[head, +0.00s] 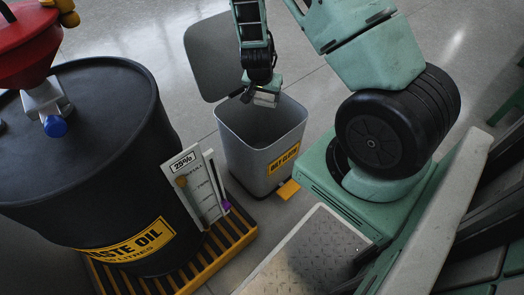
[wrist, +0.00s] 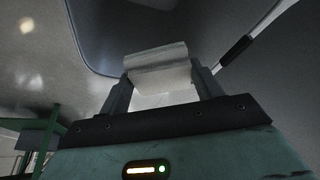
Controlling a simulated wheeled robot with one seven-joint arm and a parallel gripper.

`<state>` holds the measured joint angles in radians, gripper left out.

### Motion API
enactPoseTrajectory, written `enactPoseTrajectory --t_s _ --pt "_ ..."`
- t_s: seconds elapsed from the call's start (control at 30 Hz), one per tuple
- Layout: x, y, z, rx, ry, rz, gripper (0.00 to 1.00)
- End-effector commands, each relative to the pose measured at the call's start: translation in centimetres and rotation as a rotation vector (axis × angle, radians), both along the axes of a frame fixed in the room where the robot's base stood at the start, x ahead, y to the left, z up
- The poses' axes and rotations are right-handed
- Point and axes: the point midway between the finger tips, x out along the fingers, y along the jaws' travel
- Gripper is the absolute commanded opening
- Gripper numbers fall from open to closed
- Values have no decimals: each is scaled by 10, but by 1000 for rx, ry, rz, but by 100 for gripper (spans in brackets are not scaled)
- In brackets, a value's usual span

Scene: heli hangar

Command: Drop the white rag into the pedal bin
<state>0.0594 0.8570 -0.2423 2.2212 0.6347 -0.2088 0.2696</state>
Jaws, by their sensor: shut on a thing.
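The pedal bin (head: 253,160) is a grey open-topped box with a yellow label and a yellow pedal at its foot. Its grey lid (head: 207,60) stands up open at the back. My gripper (head: 264,97) is above the bin's opening, near its back rim. In the wrist view my gripper (wrist: 165,85) is shut on the white rag (wrist: 157,58), a pale folded piece between the two fingers. The rag also shows in the head view as a small pale patch (head: 265,100). The bin's inside is dark and its bottom is hidden.
A black waste oil drum (head: 90,150) with a red funnel (head: 25,45) stands on a yellow slatted pallet (head: 225,236) at the left. A white gauge card (head: 202,187) is at the drum's side. A metal tread plate (head: 305,258) lies in front. Floor behind the bin is clear.

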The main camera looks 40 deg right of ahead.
Motion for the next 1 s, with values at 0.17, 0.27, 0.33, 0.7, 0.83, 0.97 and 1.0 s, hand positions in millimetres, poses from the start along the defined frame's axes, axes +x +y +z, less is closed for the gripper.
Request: enactPoseTrajectory --t_s 0.17,0.27,0.33,0.7,0.83,0.97,1.0 --pt "0 0 -15 0 0 0 43" --pt "0 0 -27 0 0 0 43" --pt "0 0 -36 0 0 0 43" --pt "0 0 -58 -1 -1 1 43" --pt "0 0 -57 -1 -1 1 43" --pt "0 0 -57 -1 -1 1 84" --pt "0 0 -57 -1 -1 1 90"
